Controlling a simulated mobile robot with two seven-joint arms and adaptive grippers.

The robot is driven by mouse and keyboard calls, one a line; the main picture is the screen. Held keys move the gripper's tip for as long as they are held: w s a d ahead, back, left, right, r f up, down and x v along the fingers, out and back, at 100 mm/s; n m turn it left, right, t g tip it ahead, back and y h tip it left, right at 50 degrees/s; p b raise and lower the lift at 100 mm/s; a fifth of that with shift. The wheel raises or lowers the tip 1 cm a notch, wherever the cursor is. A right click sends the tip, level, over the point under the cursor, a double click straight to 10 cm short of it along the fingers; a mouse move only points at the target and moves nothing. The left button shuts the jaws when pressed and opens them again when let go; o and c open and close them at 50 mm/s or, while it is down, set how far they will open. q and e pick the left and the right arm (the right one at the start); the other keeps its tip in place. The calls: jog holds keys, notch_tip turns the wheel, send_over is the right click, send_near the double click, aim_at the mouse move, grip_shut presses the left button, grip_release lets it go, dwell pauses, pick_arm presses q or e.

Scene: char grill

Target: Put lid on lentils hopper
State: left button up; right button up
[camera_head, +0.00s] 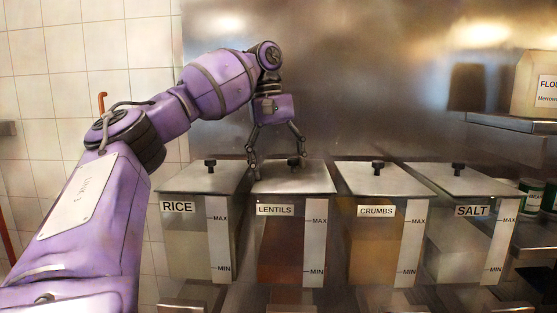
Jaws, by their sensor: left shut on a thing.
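The lentils hopper (278,245) is a clear bin with reddish-brown contents, a LENTILS label and a MAX/MIN strip. Its flat grey metal lid (290,181) lies over the top opening, level or nearly so. I cannot tell whether it is fully seated or slightly above the rim. My left gripper (276,164) points down from above at the back part of this lid, its two fingers spread to either side. It is shut on the lid, though the exact contact at the handle is hard to make out. My right gripper is not in view.
The rice hopper (186,247) stands close on the left. The crumbs hopper (375,250) and salt hopper (458,247) stand to the right, all with knobbed lids. A metal wall is behind. A shelf (512,122) with a flour package (537,88) is at the right.

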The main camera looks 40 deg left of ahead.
pick_arm(q)
jog(key=o, duration=1.4)
notch_tip(320, 180, up, 12)
jog(key=a, duration=0.1)
jog(key=shift+s+a, duration=0.3)
jog(key=shift+a, duration=0.1)
